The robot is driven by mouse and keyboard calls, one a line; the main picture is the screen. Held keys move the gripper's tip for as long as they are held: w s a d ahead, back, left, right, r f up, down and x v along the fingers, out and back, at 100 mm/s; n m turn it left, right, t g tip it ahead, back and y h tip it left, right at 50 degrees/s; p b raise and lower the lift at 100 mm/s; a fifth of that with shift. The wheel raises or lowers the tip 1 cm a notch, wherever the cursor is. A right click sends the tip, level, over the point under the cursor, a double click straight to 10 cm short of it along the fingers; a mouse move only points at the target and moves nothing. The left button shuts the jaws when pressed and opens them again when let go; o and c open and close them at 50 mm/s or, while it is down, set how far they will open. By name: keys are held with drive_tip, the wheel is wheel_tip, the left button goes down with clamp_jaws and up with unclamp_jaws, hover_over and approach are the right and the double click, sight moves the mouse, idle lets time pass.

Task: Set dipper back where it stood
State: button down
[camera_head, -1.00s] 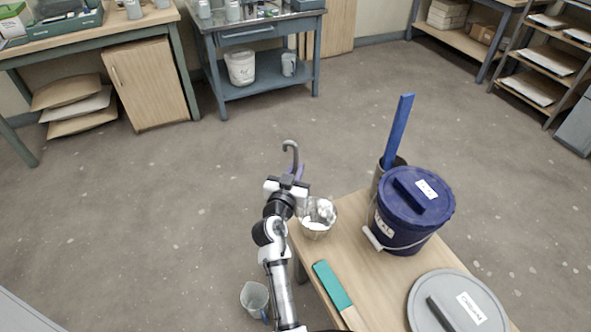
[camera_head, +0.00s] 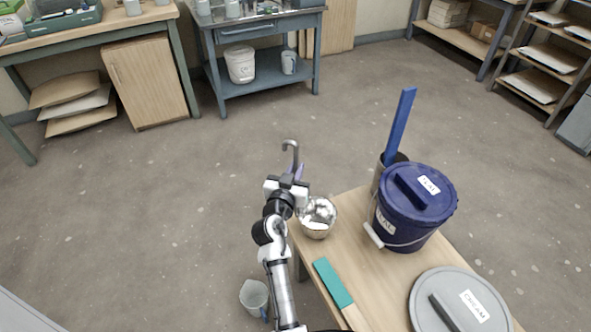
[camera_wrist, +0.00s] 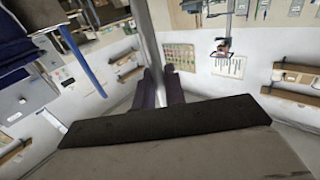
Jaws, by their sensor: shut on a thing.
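The dipper shows as a grey metal handle with a hooked top (camera_head: 290,148), held upright above my gripper (camera_head: 297,174). In the wrist view the metal handle (camera_wrist: 150,45) runs between the two dark fingers of my gripper (camera_wrist: 160,86), which are shut on it. A shiny round metal bowl (camera_head: 317,218) shows just below and right of my gripper, over the table's left corner. I cannot tell whether it is the dipper's own cup, as the handle's lower part is hidden by my gripper and arm.
The wooden table (camera_head: 352,262) bears a lidded blue bucket (camera_head: 414,207), a grey-lidded bucket (camera_head: 459,305) and a teal-ended tool (camera_head: 332,283). A blue stick (camera_head: 400,125) stands in a dark container behind the blue bucket. A grey jug (camera_head: 254,296) is low at left. Open floor lies left.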

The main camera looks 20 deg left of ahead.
drive_tip(key=shift+f, duration=0.15)
drive_tip(key=c, duration=1.4)
unclamp_jaws()
drive_tip(key=shift+o, duration=0.5)
drive_tip(key=o, duration=0.7)
